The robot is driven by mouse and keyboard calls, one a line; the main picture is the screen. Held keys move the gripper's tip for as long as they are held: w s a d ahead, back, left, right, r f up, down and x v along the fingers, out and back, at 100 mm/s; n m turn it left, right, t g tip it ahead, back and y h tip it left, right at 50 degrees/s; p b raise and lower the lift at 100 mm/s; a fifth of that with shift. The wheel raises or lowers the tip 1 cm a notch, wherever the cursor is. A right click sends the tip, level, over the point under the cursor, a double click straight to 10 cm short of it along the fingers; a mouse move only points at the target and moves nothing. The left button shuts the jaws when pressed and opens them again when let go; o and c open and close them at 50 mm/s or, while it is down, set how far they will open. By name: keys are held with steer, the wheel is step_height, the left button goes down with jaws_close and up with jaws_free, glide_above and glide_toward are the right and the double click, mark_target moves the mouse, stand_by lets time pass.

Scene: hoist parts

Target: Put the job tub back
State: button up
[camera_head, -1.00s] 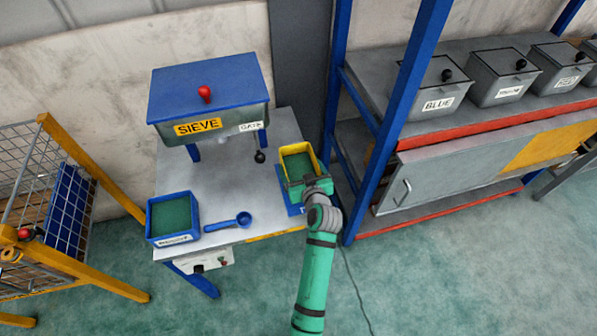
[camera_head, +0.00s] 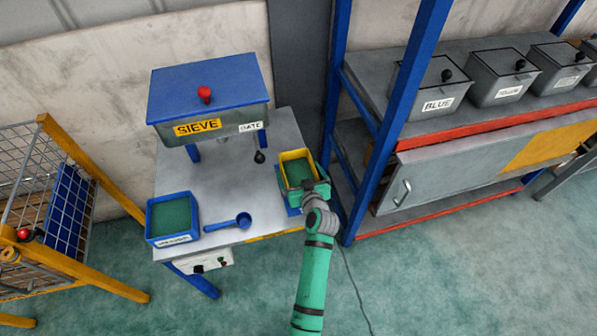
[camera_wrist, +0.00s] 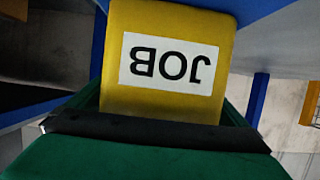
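The job tub (camera_head: 284,160) is yellow with green contents and sits at the right end of the grey table, at or just above a blue pad (camera_head: 294,210). My gripper (camera_head: 305,187) is at its near side, with green parts close around the tub. In the wrist view the tub's yellow wall (camera_wrist: 165,100) carries an upside-down JOB label. A black bar crosses in front of the wall, and green surfaces flank it. I cannot tell whether the fingers press on the tub, or whether the tub rests fully on the pad.
A blue tub (camera_head: 172,240) with green contents and a blue scoop (camera_head: 230,222) are on the table (camera_head: 225,185). The sieve (camera_head: 210,95) stands behind. A blue shelf post (camera_head: 385,130) is close on the right, by a rack with grey bins (camera_head: 440,90). A wire cage (camera_head: 50,210) is on the left.

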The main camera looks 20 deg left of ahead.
steer(key=shift+r, duration=0.1)
steer(key=shift+s+d+r, duration=0.1)
steer(key=v, duration=1.1)
steer(key=s+d+f+m+t+h, duration=0.1)
steer(key=s+d+f+m+h, duration=0.2)
steer(key=s+d, duration=0.5)
steer(key=s+d+f+m+t+h, duration=0.1)
steer(key=s+d+f+m+h, duration=0.2)
steer(key=s, duration=0.9)
steer(key=s+d+r+t+h, duration=0.1)
steer(key=s+r, duration=0.4)
steer(key=s, duration=0.3)
steer(key=s+d+r, duration=0.1)
steer(key=s+r, duration=0.5)
steer(key=s, duration=0.2)
steer(key=shift+s+d+m+t+h, duration=0.25)
steer(key=shift+m+t+h, duration=0.15)
steer(key=shift+r, duration=0.1)
